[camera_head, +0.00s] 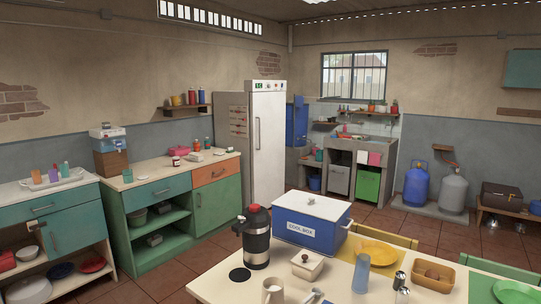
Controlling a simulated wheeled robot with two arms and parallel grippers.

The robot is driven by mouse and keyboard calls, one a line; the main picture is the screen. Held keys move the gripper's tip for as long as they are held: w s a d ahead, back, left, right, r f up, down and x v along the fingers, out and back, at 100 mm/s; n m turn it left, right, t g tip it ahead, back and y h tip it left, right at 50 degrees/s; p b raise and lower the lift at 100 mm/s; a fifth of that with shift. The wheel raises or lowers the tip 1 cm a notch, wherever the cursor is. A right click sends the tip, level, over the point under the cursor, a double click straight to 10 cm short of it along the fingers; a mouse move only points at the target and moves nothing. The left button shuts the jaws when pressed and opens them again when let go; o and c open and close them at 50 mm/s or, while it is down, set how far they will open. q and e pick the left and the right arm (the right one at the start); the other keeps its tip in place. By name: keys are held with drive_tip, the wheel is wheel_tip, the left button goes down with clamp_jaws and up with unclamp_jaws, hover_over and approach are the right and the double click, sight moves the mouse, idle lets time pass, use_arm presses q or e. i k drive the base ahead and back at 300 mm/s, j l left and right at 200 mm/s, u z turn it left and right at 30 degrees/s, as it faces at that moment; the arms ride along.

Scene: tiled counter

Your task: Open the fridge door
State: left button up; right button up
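A label strip with small signs runs along the top of the door. Papers are stuck on the fridge's left side. Neither of my grippers can be made out in the head view, and nothing is seen touching the handle. The lower right part of the fridge is hidden behind the cool box.
A table (213,283) with a blue cool box (311,220), a dark flask (256,237) and dishes fills the near right. A green cabinet (217,207) stands left of the fridge. Open tiled floor (174,278) lies between the cabinets and the table.

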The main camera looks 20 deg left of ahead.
sight(267, 109)
drive_tip(key=i+j+u, duration=0.5)
drive_tip(key=j+u, duration=0.2)
drive_tip(key=i+j+u, duration=0.25)
drive_tip(key=u, duration=0.15)
drive_tip(key=i+j+u, duration=0.5)
drive_tip(key=u, duration=0.35)
drive_tip(key=i+u, duration=0.4)
drive_tip(key=i, duration=0.6)
drive_tip(key=i+j, duration=0.15)
drive_tip(key=i, duration=0.5)
drive_tip(key=i+l+z, duration=0.15)
drive_tip(key=z, duration=0.25)
drive_tip(key=i+z, duration=0.75)
drive_tip(key=i+j+z, duration=0.15)
drive_tip(key=z, duration=0.25)
drive_tip(key=i+l+z, duration=0.2)
drive_tip(key=i+z, duration=0.55)
drive_tip(key=i, duration=0.15)
drive_tip(key=i+j+z, duration=0.1)
drive_tip(key=i+z, duration=0.25)
drive_tip(key=i+l, duration=0.1)
drive_tip(key=i, duration=0.45)
drive_tip(key=i+u, duration=0.1)
drive_tip(key=i, duration=0.4)
drive_tip(key=i+l+u, duration=0.1)
drive_tip(key=i, duration=0.4)
drive_tip(key=i+l, duration=0.25)
drive_tip(key=i, duration=0.3)
